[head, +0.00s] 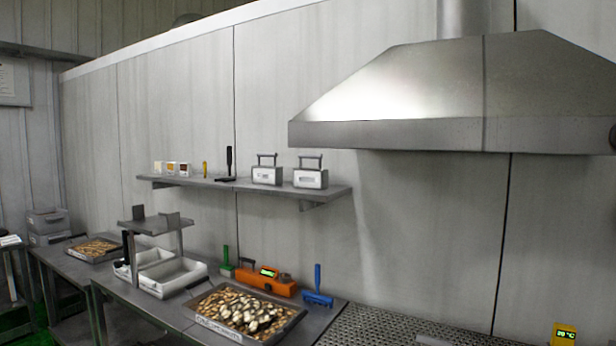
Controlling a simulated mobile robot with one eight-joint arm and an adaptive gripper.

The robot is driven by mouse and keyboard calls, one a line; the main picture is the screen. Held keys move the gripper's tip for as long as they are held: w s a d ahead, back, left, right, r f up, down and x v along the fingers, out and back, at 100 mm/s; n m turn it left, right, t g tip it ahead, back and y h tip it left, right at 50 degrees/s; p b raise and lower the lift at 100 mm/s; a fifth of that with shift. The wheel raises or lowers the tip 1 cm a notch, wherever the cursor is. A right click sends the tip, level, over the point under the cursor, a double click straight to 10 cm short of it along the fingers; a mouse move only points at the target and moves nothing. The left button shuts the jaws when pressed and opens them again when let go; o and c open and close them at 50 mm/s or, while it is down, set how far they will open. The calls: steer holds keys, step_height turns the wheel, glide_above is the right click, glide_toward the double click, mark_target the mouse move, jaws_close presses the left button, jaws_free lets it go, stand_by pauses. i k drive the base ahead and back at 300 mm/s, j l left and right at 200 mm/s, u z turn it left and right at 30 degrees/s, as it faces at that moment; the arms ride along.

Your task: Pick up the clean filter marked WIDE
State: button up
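Two grey-white boxes with dark top handles stand side by side at the right end of the wall shelf in the head view: a left box (266,176) and a right box (310,179). Each has a pale label on its front. The lettering is too small to read, so I cannot tell whether either is the filter marked WIDE. Both stand upright with a small gap between them. My gripper is not in view.
The wall shelf (340,189) also holds small jars (170,168), a yellow item (205,169) and a black brush (228,165). Below are a food tray (245,313), white bins (172,277), an orange device (266,281) and a blue brush (317,290). A metal hood (430,95) overhangs at right.

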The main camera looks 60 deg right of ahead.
mark_target(303, 178)
steer(key=i+z, duration=0.3)
steer(key=i, duration=0.15)
steer(key=i+j+z, duration=0.25)
steer(key=i, duration=0.2)
steer(key=i+j+z, duration=0.1)
steer(key=i+z, duration=0.2)
steer(key=i, duration=0.15)
steer(key=i+j+z, duration=0.25)
steer(key=i+j, duration=0.05)
steer(key=i, duration=0.1)
